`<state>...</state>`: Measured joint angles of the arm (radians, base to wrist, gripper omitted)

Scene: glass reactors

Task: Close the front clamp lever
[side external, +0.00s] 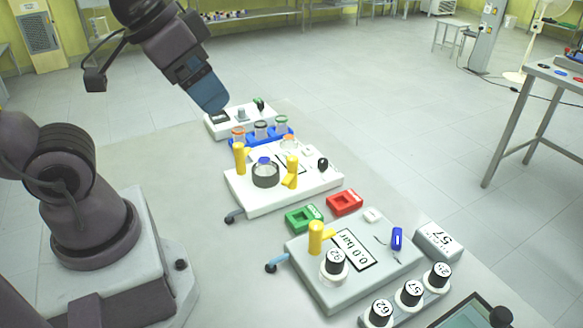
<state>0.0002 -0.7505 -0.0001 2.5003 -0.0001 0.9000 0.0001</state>
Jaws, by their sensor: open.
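My gripper (214,107), at the end of the arm with a blue cover, hangs above the far end of the bench. Its jaws are open, though the fingers are small and hard to make out. No thing shows between them. A dark lever with a blue-grey end (275,265) sticks out at the left edge of the nearest white unit (320,294). A similar dark lever (234,216) sticks out from the left corner of the middle white unit (256,208). My gripper is well away from both. I cannot tell which is the front clamp lever, or how far each is turned.
Yellow knobs stand on the middle (240,158) and nearest (316,237) units. A blue rack (284,138) of jars stands behind the middle unit. Green (303,218) and red (345,202) blocks lie between the units.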

